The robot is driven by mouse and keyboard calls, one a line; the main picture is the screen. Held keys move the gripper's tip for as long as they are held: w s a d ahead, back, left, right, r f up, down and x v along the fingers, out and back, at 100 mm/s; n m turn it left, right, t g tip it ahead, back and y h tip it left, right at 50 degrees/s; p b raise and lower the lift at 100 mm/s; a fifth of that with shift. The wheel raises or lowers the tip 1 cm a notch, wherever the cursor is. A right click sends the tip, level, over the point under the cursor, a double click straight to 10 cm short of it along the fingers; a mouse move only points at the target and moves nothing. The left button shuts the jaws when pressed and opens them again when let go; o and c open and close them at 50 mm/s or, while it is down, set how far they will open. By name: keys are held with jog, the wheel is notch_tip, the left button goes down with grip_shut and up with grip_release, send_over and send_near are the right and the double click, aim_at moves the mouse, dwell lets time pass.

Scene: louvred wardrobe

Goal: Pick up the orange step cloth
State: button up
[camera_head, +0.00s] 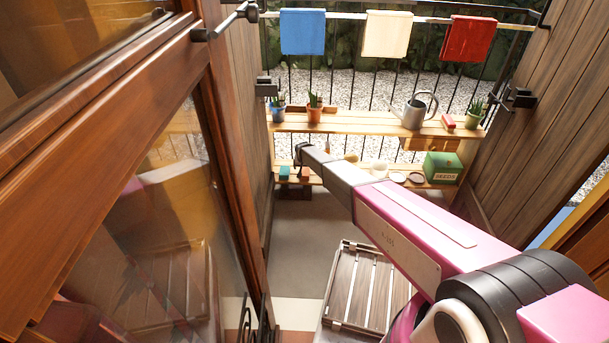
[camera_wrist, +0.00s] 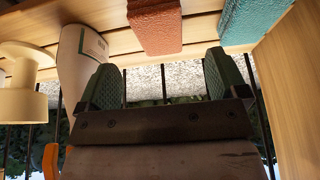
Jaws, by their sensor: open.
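The orange step cloth (camera_wrist: 155,27) shows in the wrist view as a thick, textured orange-red block on the wooden shelf, at the top middle. In the head view it is a small orange patch (camera_head: 304,172) on the lower shelf, near my arm's end. A similar teal block (camera_wrist: 252,18) lies beside it, to the right in the wrist view. My gripper (camera_wrist: 163,80) is open, its two green padded fingertips apart with nothing between them. The cloth lies beyond the fingertips, apart from them, roughly in line with the gap. In the head view my fingers are not clearly visible.
A white bottle (camera_wrist: 80,52) stands close beside the left finger in the wrist view. A cream spool-like object (camera_wrist: 22,75) is farther left. The upper shelf (camera_head: 350,125) with pots and a watering can (camera_head: 415,108) lies above the lower shelf. A glazed door (camera_head: 170,230) flanks the left.

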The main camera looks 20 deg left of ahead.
aim_at(305, 171)
jog(key=x, duration=0.8)
jog(key=shift+w+r, duration=0.15)
jog(key=shift+w, duration=0.1)
jog(key=c, duration=1)
